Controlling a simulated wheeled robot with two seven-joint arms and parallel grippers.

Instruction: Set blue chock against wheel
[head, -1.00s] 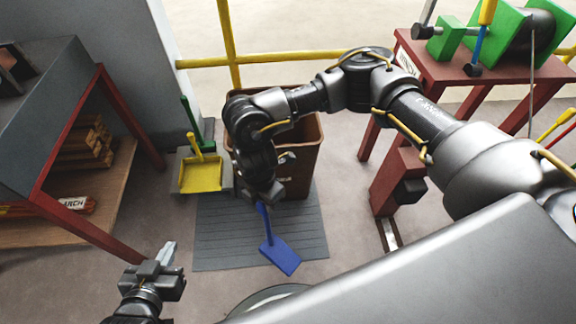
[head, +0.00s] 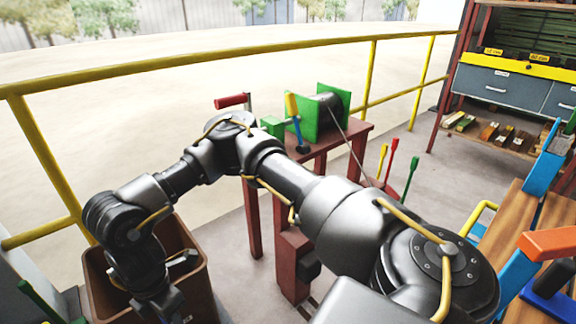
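My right arm comes in from the lower right and reaches across to the left. My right gripper (head: 168,306) hangs down in front of a brown bin at the bottom edge. Its fingertips are cut off by the frame, so I cannot see whether it is open or shut. The blue chock, a blue block on a long blue handle, is not in this view. A second earlier it was at my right gripper's fingers. I cannot make out a wheel for it. My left gripper is out of view.
The brown bin (head: 200,270) stands close to my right forearm. A dark red stand (head: 345,142) carries green plates and levers. Yellow, red and green handles (head: 394,160) rise beyond it. A yellow railing (head: 180,67) crosses behind. A wooden bench (head: 535,212) lies at the right.

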